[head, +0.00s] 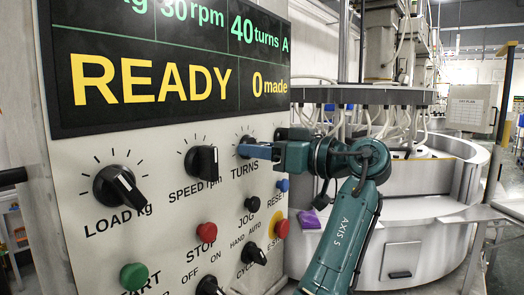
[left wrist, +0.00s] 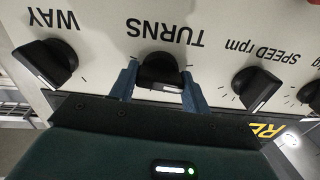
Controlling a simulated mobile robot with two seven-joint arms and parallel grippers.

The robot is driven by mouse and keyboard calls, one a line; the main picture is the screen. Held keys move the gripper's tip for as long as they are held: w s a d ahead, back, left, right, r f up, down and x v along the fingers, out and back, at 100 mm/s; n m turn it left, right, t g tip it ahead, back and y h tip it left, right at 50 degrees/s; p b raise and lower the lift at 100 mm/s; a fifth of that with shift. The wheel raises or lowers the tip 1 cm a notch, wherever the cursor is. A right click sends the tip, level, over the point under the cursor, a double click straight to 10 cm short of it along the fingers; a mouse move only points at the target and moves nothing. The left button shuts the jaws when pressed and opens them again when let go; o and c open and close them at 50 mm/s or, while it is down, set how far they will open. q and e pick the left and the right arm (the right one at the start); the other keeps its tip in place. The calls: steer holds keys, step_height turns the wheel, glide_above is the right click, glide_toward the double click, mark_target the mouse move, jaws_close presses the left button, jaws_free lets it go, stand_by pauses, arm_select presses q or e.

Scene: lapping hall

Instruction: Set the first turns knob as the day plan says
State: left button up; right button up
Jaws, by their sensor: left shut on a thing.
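The TURNS knob (left wrist: 160,70) is black and sits between the two blue fingers of my left gripper (left wrist: 160,88) in the left wrist view, one finger on each side. In the head view my left gripper (head: 252,151) reaches the panel from the right, at the TURNS label, and covers most of the knob. The gripper is shut on the knob. The display (head: 160,75) reads 30 rpm, 40 turns A, READY and 0 made. A white sheet (head: 467,108) hangs on a grey box at the far right; its text is too small to read. My right gripper is not in view.
The LOAD knob (head: 120,186) and SPEED knob (head: 202,162) stand to the left of TURNS. The WAY knob (left wrist: 50,62) shows beside it in the left wrist view. Below are a red STOP button (head: 206,232), black JOG button (head: 251,204) and blue RESET button (head: 282,185).

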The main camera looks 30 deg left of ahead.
arm_select(q)
steer(key=shift+m, duration=0.8)
steer(key=o, duration=1)
steer(key=shift+c, duration=0.2)
steer(key=shift+d, duration=0.1)
steer(key=d+b, duration=0.3)
steer(key=d, duration=1)
steer(key=shift+w, duration=0.15)
